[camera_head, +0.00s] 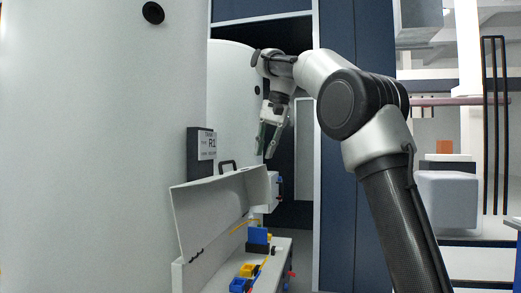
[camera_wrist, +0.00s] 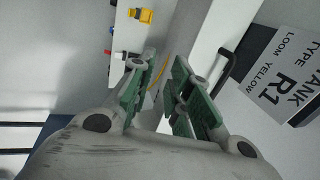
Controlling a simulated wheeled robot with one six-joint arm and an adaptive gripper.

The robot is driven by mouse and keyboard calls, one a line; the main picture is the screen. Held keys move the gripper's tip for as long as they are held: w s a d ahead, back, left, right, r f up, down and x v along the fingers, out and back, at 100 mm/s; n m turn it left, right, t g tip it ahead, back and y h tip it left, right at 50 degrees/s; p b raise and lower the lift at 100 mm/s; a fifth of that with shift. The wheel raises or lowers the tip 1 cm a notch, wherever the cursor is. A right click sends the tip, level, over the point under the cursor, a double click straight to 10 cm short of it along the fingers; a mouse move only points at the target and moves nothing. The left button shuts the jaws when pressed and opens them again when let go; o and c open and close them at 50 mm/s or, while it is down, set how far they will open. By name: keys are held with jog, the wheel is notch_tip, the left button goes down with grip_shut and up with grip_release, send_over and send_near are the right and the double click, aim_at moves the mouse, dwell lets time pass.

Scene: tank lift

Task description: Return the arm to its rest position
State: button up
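My gripper (camera_head: 266,154) hangs from my raised, bent arm in the head view, fingers pointing down, above the open white box. In the wrist view, my gripper (camera_wrist: 166,66) shows two green-padded fingers apart with nothing between them. The gripper is open and empty.
A white box (camera_head: 180,276) with a raised lid (camera_head: 222,210) holds blue and yellow parts (camera_head: 259,236). A dark R1 sign (camera_head: 200,158) stands beside a large white tank (camera_head: 100,150); the sign (camera_wrist: 288,80) also shows in the wrist view. A grey cube (camera_head: 446,199) is at right.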

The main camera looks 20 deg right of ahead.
dwell(0.3)
notch_tip(320, 180, down, 5)
jog(key=w+n, duration=0.2)
jog(key=w, duration=0.1)
jog(key=s+d+f+n+h, duration=0.1)
jog(key=s+d+f+n, duration=0.1)
jog(key=s+d+f, duration=0.35)
jog(key=s+d+f+t, duration=0.1)
jog(key=s+f, duration=0.4)
jog(key=s, duration=0.5)
jog(key=s+d+f+n+t+h, duration=0.1)
jog(key=s+d+f, duration=0.3)
jog(key=s, duration=0.6)
jog(key=s+d+f+n, duration=0.1)
jog(key=s+d+f, duration=0.1)
jog(key=s+f, duration=0.4)
jog(key=s, duration=0.5)
jog(key=shift+d+f+t+h, duration=0.15)
jog(key=shift+d+t+h, duration=0.25)
